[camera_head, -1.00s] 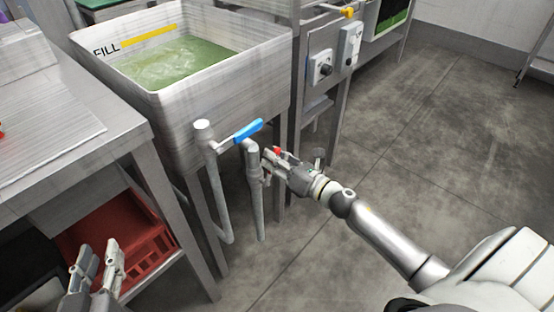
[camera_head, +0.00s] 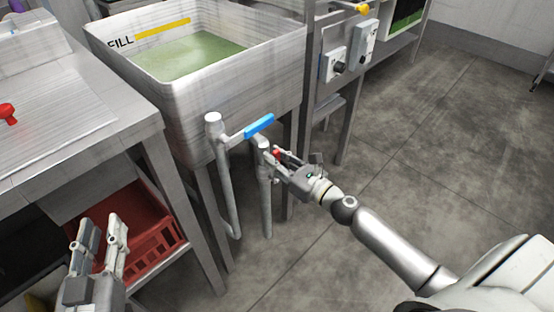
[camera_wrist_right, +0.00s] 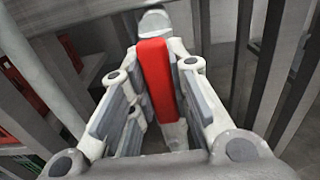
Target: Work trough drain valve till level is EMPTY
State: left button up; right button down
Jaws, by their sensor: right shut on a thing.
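The trough (camera_head: 190,100) is a pale metal basin marked FILL beside a yellow band. Green water (camera_head: 190,54) lies in it, below the yellow band. A blue lever (camera_head: 259,126) sits on the pipework at the trough's front. My right gripper (camera_head: 279,155) is at the pipe just right of and below the blue lever. It is shut on a red valve lever, which shows between its fingers in the right wrist view (camera_wrist_right: 156,80). My left gripper (camera_head: 103,232) is open and empty at the lower left, apart from the pipes.
A metal table (camera_head: 80,130) with a red-handled item (camera_head: 7,114) stands at the left. A red crate (camera_head: 150,240) sits on the shelf below it. Control boxes (camera_head: 347,56) are on the post right of the trough. The floor at right is clear.

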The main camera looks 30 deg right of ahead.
jog(key=shift+f, duration=0.1)
jog(key=c, duration=1.3)
grip_release()
jog(key=shift+s, duration=0.1)
jog(key=v, duration=1.2)
